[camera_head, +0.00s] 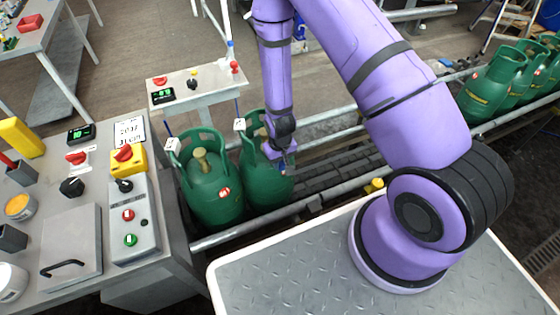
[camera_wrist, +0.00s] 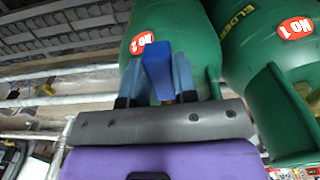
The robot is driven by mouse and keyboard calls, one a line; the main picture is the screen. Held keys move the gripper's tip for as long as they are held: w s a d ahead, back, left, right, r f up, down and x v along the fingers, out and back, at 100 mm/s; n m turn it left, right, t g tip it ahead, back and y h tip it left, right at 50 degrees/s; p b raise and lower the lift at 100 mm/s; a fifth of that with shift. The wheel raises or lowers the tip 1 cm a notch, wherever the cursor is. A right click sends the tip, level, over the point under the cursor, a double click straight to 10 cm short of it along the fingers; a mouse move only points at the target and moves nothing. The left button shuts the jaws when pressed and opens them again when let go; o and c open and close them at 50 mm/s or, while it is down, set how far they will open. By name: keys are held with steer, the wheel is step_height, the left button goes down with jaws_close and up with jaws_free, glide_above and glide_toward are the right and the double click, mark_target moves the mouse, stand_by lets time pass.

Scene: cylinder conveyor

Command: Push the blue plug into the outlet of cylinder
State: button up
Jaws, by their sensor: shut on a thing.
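My gripper (camera_head: 284,160) is at the upper right side of a green gas cylinder (camera_head: 262,185) on the conveyor. In the wrist view its two fingers (camera_wrist: 157,82) are shut on the blue plug (camera_wrist: 156,68), which points toward this cylinder (camera_wrist: 195,28) with the red "No 2" label. The plug overlaps the cylinder in that view; I cannot tell whether it touches. The outlet is hidden. A second green cylinder (camera_head: 210,190) stands to the left in the head view; it shows at right in the wrist view (camera_wrist: 265,40) with a "No 1" label.
Conveyor rails (camera_head: 240,236) run along the cylinders. A control desk (camera_head: 85,215) with buttons stands at left, and a small panel (camera_head: 196,84) stands behind the cylinders. More green cylinders (camera_head: 492,88) stand at far right. The conveyor between is clear.

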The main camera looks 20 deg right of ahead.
steer(key=shift+w, duration=1.35)
stand_by(0.5)
steer(key=o, duration=1)
steer(key=shift+r, duration=0.1)
